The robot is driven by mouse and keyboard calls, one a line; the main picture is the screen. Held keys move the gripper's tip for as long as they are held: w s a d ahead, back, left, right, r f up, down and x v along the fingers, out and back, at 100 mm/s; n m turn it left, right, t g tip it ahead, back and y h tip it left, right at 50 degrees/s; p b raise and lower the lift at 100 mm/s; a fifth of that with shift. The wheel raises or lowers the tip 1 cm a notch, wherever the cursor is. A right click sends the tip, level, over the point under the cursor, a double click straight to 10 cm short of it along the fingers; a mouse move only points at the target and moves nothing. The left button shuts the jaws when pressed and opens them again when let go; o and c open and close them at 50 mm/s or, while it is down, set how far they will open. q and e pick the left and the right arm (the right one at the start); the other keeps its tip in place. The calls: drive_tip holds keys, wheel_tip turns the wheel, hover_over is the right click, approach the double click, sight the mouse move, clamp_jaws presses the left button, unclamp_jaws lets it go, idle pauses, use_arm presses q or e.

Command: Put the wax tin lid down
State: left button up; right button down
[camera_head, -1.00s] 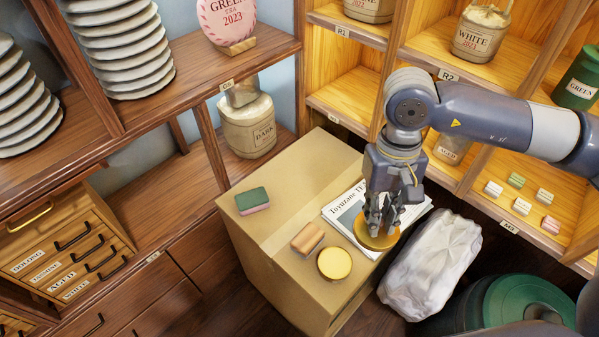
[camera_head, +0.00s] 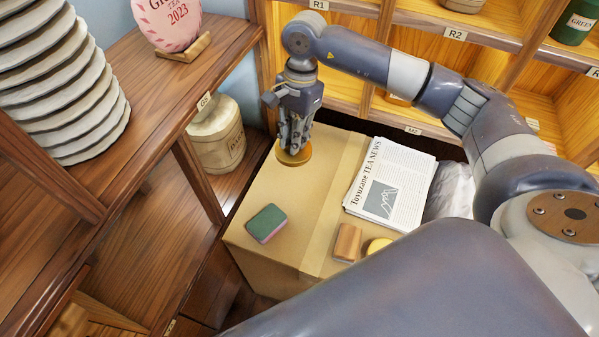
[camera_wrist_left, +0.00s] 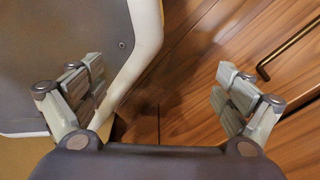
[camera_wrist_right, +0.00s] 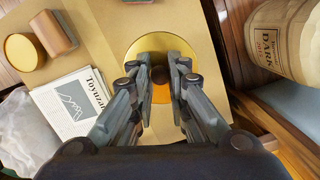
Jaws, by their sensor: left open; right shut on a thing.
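My right gripper (camera_head: 294,147) is shut on the wax tin lid (camera_head: 293,158), a round golden disc, at the far left corner of the cardboard box top. In the right wrist view the lid (camera_wrist_right: 160,48) shows between the fingers, with a dark knob in their grip. I cannot tell whether the lid touches the box. The open wax tin (camera_head: 378,245), yellow inside, stands near the box's front edge, partly hidden by my arm; it also shows in the right wrist view (camera_wrist_right: 24,52). My left gripper (camera_wrist_left: 160,105) is open and empty in the left wrist view.
The cardboard box (camera_head: 300,215) also carries a newspaper (camera_head: 395,180), a brown block (camera_head: 347,242) and a green-and-pink sponge (camera_head: 267,223). Its left middle is clear. A "DARK" tea bag (camera_head: 218,140) stands on the shelf to the left. Wooden shelves close in behind.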

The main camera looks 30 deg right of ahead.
drive_tip(key=d+f+m, duration=0.1)
drive_tip(key=f, duration=0.2)
drive_tip(key=w+d+f+m, duration=0.1)
drive_tip(key=f+m, duration=0.1)
drive_tip(key=f, duration=0.2)
drive_tip(key=d+f+m, duration=0.2)
drive_tip(key=f, duration=0.2)
drive_tip(key=shift+w+f+t, duration=0.25)
drive_tip(key=shift+w+t, duration=0.15)
wheel_tip(320, 180, down, 2)
drive_tip(key=shift+a+f, duration=0.1)
drive_tip(key=shift+f, duration=0.3)
drive_tip(key=c, duration=2)
unclamp_jaws()
drive_tip(key=shift+f, duration=0.15)
drive_tip(key=o, duration=0.5)
drive_tip(key=shift+c, duration=0.2)
use_arm(q)
drive_tip(key=s, duration=0.3)
drive_tip(key=shift+s+f, duration=0.2)
drive_tip(key=shift+f, duration=0.05)
